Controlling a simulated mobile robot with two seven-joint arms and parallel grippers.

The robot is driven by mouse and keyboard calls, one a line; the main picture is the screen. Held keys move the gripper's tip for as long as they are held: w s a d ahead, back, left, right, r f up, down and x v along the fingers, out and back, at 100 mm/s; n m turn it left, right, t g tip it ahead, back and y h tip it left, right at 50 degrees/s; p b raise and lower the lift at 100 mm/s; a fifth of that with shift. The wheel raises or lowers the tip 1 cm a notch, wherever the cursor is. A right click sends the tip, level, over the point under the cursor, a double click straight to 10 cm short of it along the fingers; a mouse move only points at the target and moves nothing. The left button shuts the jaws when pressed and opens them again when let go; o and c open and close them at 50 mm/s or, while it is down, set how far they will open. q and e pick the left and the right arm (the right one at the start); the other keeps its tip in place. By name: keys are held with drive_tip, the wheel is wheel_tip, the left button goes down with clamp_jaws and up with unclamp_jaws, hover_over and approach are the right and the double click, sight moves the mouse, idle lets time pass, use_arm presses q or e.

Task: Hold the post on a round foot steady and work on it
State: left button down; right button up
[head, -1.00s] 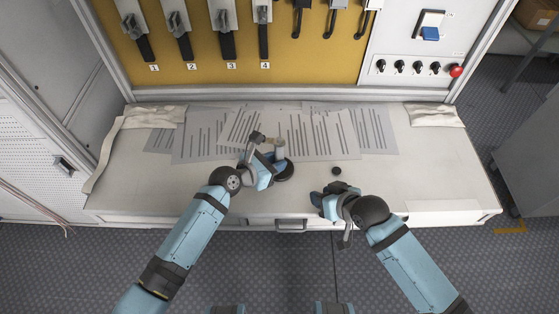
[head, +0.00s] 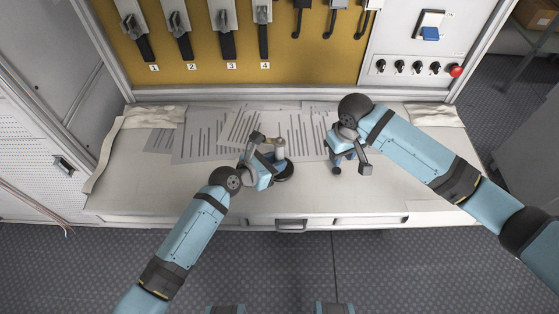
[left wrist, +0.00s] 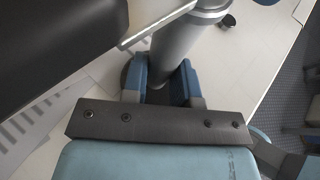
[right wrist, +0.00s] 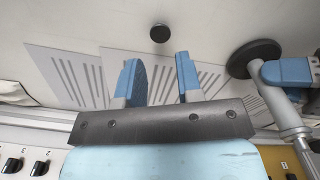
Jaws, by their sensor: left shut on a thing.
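The post (head: 279,148) is a pale grey cylinder standing on a round black foot (head: 284,171) on the worktable. My left gripper (head: 268,168) is shut on the post, low down near the foot; the left wrist view shows the grey post (left wrist: 178,42) between its blue fingers. The right wrist view also shows the foot (right wrist: 252,56). My right gripper (right wrist: 160,78) is open and empty, to the right of the post in the head view. A small dark round piece (right wrist: 159,33) lies on the table beyond its fingertips, in line with the gap between them.
Printed sheets (head: 205,140) lie along the back of the worktable (head: 130,190). Folded cloths lie at the left (head: 155,115) and right (head: 433,115). A yellow panel (head: 190,70) with switch handles rises behind. The front right of the table is clear.

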drive_tip(key=shift+f, duration=3.25)
clamp_jaws()
drive_tip(key=shift+r, duration=2.5)
